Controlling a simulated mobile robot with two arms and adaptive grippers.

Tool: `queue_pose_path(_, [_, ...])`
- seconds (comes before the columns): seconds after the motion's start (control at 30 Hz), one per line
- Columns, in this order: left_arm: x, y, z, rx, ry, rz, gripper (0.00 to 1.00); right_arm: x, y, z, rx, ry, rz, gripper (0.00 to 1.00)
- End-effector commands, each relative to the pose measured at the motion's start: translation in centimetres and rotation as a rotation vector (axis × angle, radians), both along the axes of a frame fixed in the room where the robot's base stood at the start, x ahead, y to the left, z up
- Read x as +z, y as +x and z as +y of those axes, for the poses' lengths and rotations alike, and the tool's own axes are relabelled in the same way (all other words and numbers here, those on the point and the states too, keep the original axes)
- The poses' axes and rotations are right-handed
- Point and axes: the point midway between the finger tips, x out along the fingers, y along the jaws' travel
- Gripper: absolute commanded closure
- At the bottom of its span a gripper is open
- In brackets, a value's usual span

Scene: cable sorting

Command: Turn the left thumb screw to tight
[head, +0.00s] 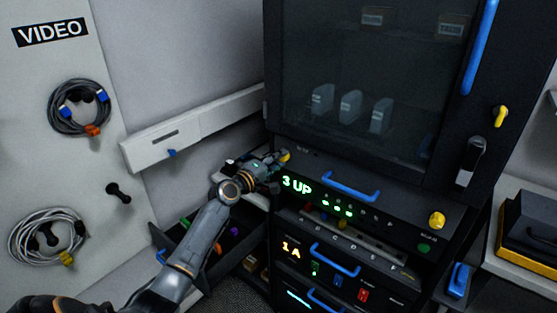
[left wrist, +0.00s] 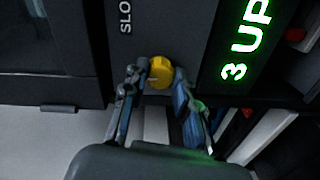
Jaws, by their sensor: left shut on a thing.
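The left thumb screw (head: 285,155) is a yellow knob at the upper left of the rack panel marked "3 UP". It also shows in the left wrist view (left wrist: 161,71), between the fingertips. My left gripper (head: 277,160) reaches it from the left and is shut on it; in the left wrist view the two fingers (left wrist: 158,80) lie on either side of the knob. A second yellow thumb screw (head: 437,220) sits at the right end of the same panel. My right gripper is in neither view.
A blue handle (head: 351,187) crosses the panel's middle. Below is a unit marked "1 A" (head: 291,248). A dark glass door (head: 350,80) is above. An open drawer (head: 240,258) with coloured items lies beneath my left arm. Cable coils (head: 50,212) hang on the left wall.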

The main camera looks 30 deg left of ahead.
Motion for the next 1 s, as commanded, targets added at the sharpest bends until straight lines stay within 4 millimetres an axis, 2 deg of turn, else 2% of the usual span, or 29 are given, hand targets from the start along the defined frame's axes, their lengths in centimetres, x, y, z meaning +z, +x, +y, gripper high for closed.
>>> queue_pose_path(0.53, [0.07, 0.01, 0.08, 0.002, -0.028, 0.000, 1.00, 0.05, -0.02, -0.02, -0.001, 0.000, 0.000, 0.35])
queue_pose_path(0.57, [0.07, 0.01, 0.08, 0.002, -0.028, 0.000, 0.70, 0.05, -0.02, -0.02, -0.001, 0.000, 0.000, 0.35])
queue_pose_path(0.67, [0.05, 0.01, 0.06, 0.002, -0.027, 0.001, 0.49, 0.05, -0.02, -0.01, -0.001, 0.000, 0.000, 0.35])
queue_pose_path(1.0, [0.00, -0.14, 0.05, 0.001, -0.026, 0.002, 0.49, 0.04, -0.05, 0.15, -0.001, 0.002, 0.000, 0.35])
